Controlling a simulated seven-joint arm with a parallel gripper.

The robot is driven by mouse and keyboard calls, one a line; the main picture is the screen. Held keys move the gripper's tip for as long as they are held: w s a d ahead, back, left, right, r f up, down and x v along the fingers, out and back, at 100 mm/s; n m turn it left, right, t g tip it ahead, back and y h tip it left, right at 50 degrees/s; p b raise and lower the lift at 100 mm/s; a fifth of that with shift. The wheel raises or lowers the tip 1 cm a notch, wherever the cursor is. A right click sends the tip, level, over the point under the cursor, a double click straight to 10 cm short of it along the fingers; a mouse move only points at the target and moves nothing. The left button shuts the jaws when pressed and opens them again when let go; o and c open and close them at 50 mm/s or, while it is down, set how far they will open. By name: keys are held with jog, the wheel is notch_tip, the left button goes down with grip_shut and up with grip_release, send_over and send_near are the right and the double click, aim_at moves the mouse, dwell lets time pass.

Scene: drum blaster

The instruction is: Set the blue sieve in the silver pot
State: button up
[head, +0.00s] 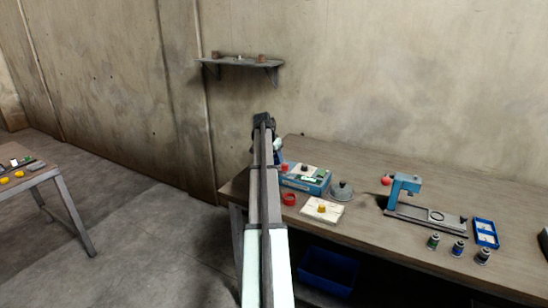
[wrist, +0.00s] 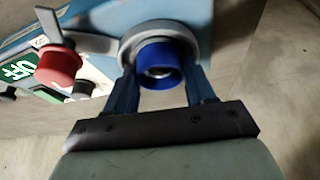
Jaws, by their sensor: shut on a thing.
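The blue sieve (wrist: 158,52), a short ring with a hollow middle, sits between the two fingers of my gripper (wrist: 163,76) in the wrist view. My gripper is shut on it. A round grey-silver rim (wrist: 161,27), apparently the silver pot, lies directly behind the sieve and surrounds its upper side in the picture. I cannot tell whether the sieve is inside the rim or just in front of it. In the head view my arm hides the gripper and sieve at the left end of the bench (head: 400,235).
A blue control box (head: 305,178) stands close by; its red knob (wrist: 58,66) shows left of my gripper. A red ring (head: 289,199), a white board (head: 322,213), a grey domed object (head: 341,191) and a blue press (head: 404,190) stand further right. A shelf (head: 240,61) hangs above.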

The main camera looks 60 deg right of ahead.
jog(key=shift+f, duration=0.1)
jog(key=o, duration=1)
jog(key=shift+o, duration=0.2)
jog(key=shift+o, duration=0.9)
jog(key=shift+r, duration=3.05)
